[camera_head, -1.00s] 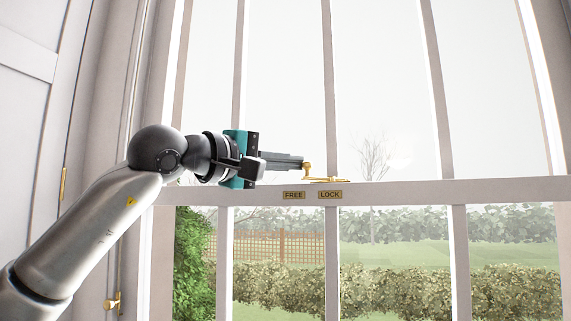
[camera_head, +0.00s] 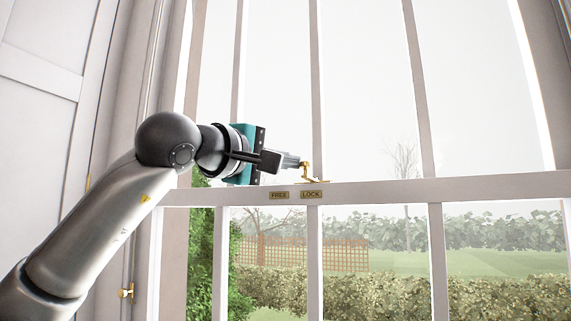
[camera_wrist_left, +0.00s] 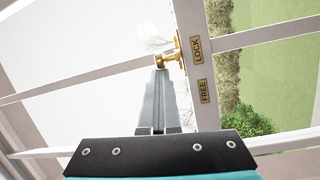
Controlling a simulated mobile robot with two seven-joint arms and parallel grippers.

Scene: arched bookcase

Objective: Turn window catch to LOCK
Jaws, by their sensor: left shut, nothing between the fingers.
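The brass window catch (camera_head: 308,172) sits on the window's cross rail, with its upright knob above the left part of the LOCK plate (camera_head: 311,195). The FREE plate (camera_head: 278,195) is to the left. My left gripper (camera_head: 299,163) is shut and empty, its fingertips at the left side of the knob. In the left wrist view, the shut fingertips (camera_wrist_left: 160,76) reach right up to the catch knob (camera_wrist_left: 160,61), seemingly touching it; the catch's base lies beside the LOCK plate (camera_wrist_left: 196,49). My right gripper is out of view.
The pale cross rail (camera_head: 380,191) and several upright glazing bars (camera_head: 317,90) frame the panes around the catch. A panelled shutter (camera_head: 45,110) stands at the left. The rail right of the catch is clear.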

